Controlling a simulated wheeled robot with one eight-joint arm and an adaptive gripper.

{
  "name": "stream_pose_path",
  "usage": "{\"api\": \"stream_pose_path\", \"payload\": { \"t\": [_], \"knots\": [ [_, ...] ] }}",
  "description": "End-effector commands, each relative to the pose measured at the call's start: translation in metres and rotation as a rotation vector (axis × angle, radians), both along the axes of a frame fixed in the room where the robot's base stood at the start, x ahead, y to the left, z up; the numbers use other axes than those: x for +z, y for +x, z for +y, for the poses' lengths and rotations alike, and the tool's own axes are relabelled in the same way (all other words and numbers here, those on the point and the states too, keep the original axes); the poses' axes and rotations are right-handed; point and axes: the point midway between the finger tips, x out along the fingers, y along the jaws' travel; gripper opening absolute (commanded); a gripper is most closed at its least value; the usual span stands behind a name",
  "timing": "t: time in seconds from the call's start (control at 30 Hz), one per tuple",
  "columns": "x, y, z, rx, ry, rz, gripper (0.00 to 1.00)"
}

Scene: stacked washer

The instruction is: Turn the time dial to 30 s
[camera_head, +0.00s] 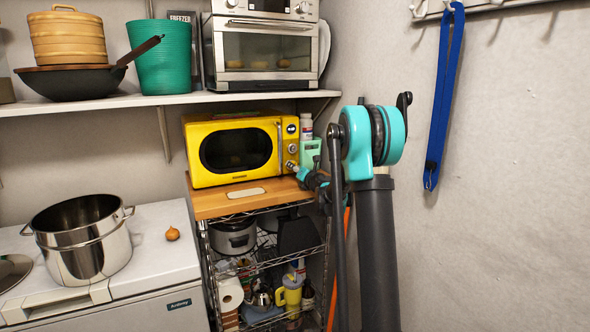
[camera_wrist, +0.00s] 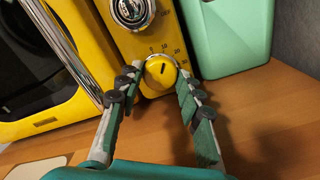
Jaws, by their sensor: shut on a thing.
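The time dial (camera_wrist: 161,72) is a yellow knob low on the yellow microwave's front panel, with a short dark mark on its face and small numbers printed around its upper side. A 30 shows at the right end of the visible scale; I cannot tell exactly which number the mark points at. My gripper (camera_wrist: 160,77) has one finger on each side of the dial and is shut on it. In the head view the yellow microwave (camera_head: 218,121) stands on a wooden top, with my gripper (camera_head: 293,170) at its lower right corner, partly covering the dial.
A larger chrome knob (camera_wrist: 131,10) sits above the dial, beside the door handle (camera_wrist: 62,43). A mint green container (camera_wrist: 228,38) stands close on the right. The wooden top (camera_wrist: 265,110) is mostly bare below. A wall is close on the right in the head view.

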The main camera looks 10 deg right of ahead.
Motion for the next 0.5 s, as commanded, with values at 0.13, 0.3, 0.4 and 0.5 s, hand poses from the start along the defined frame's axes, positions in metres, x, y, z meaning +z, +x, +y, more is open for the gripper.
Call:
{"api": "stream_pose_path", "payload": {
  "t": [0.13, 0.3, 0.4, 0.5],
  "knots": [
    [-0.0001, -0.0001, -0.0004, 0.000, 0.130, 0.042, 0.07],
    [-0.0001, -0.0001, -0.0004, -0.001, 0.283, 0.093, 0.07],
    [-0.0001, -0.0001, -0.0004, -0.001, 0.374, 0.122, 0.07],
    [-0.0001, -0.0001, -0.0004, -0.001, 0.464, 0.151, 0.07]
  ]
}}
